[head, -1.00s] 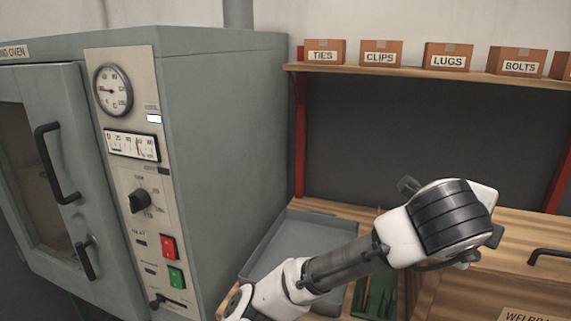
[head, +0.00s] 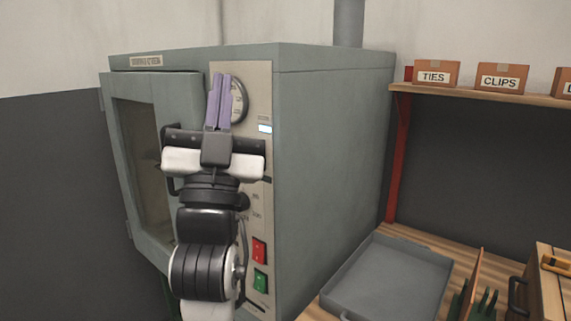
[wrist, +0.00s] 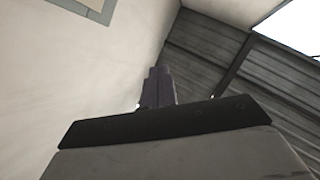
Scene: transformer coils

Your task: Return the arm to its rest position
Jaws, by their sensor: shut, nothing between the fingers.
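My gripper (head: 219,101) points up in front of the oven's control panel in the head view. Its two purple fingers lie side by side, closed with nothing between them. It covers part of the round dial and the knob area. In the wrist view the purple fingers (wrist: 158,88) also sit together, with wall and ceiling beyond. My arm stands upright below the gripper, in front of the oven.
A grey tray (head: 385,280) lies on the wooden bench at right. A shelf (head: 480,96) holds cardboard boxes, including CLIPS (head: 502,77). Open space lies left of the oven.

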